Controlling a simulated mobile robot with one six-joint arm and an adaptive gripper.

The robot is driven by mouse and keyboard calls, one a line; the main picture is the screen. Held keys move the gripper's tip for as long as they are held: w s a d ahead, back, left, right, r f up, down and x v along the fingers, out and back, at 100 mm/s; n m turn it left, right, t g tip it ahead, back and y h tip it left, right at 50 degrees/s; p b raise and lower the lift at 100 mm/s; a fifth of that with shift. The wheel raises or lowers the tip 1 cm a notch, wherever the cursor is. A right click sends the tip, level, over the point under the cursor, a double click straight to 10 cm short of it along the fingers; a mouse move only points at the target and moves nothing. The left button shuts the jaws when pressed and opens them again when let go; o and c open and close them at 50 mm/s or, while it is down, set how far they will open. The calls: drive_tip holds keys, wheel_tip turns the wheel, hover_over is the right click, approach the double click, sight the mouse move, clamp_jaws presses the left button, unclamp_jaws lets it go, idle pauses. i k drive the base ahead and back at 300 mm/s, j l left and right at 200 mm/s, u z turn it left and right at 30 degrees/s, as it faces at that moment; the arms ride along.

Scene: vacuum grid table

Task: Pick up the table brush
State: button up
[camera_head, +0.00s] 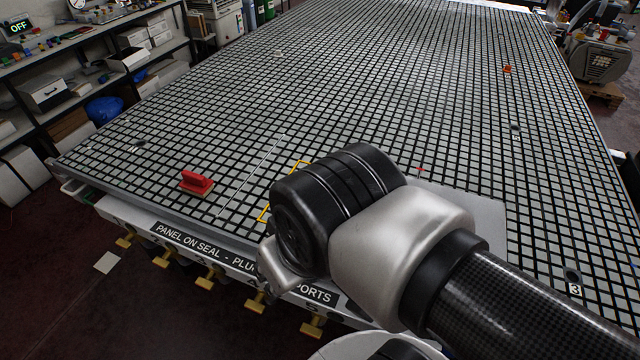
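A small red piece with a raised grip on a flat base (197,182) sits on the grid table (330,90), close to its front left edge. It looks like the table brush, but its bristles cannot be made out. It stands clear of my arm, to the left of it. My arm reaches in from the lower right, and its black and silver joints cover the front middle of the table. My gripper itself does not show, so its fingers and anything in them are hidden.
A yellow outline (264,212) lies partly behind my arm, and a flat grey panel (482,210) lies right of it. Yellow-handled valves (208,280) line the front edge below a labelled strip. A small orange-red item (507,69) lies far right. Shelves stand at left.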

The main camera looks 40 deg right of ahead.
sight(195, 184)
drive_tip(key=i+j+z, duration=0.6)
drive_tip(key=i+j, duration=0.15)
drive_tip(key=j, duration=0.15)
drive_tip(key=i+j+z, duration=0.25)
drive_tip(key=j, duration=0.35)
drive_tip(key=i+l, duration=0.05)
drive_tip(key=i, duration=0.05)
